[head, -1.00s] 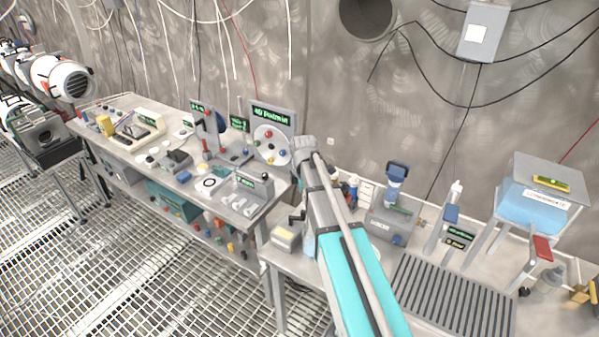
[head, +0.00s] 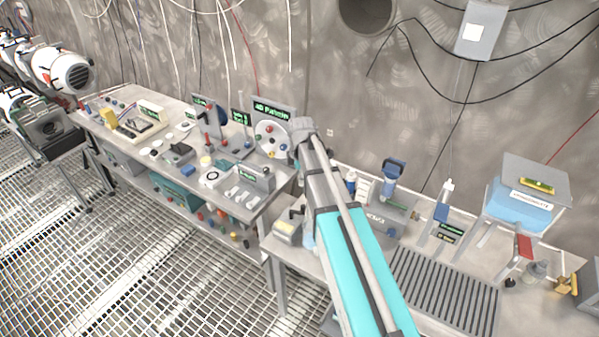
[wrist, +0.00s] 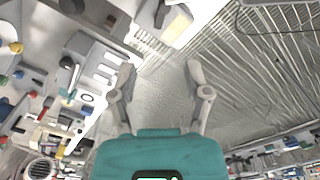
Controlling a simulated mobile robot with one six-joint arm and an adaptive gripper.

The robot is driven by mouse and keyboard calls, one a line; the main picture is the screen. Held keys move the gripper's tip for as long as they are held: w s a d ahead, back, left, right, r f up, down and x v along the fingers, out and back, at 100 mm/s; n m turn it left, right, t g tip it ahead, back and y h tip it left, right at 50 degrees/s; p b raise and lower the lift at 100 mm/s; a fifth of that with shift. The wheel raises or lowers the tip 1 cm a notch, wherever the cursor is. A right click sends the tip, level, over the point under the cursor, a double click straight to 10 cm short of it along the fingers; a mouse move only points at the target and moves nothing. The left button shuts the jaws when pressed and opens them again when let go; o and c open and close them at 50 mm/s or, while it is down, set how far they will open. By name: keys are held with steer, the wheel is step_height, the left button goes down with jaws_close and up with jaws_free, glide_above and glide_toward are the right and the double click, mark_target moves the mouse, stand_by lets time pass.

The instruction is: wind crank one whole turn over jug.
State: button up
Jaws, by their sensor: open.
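My gripper (wrist: 160,70) is open and empty in the wrist view, its two fingers apart above the grating floor and a bench edge. In the head view my arm hides it. A small dark crank-like handle (head: 297,212) stands by a pale yellowish block (head: 286,228) at the left end of the right bench. A dark part beside a pale block (wrist: 178,25) shows beyond the fingertips in the wrist view, apart from them.
The left bench (head: 215,208) is crowded with panels, knobs and small parts. On the right bench are a ribbed tray (head: 445,285), a blue tank (head: 515,208) and a red lever (head: 524,246). The grating floor (head: 150,270) in front is clear.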

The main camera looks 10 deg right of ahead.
mark_target(303, 206)
stand_by(0.5)
steer(key=shift+s+d+f+n+b, duration=0.4)
steer(key=shift+f+n+b, duration=0.2)
steer(key=shift+n, duration=0.4)
steer(key=shift+f, duration=0.15)
step_height(303, 206, down, 13)
steer(key=b, duration=1.3)
steer(key=shift+f+b, duration=0.2)
steer(key=shift+b, duration=0.2)
jaws_close()
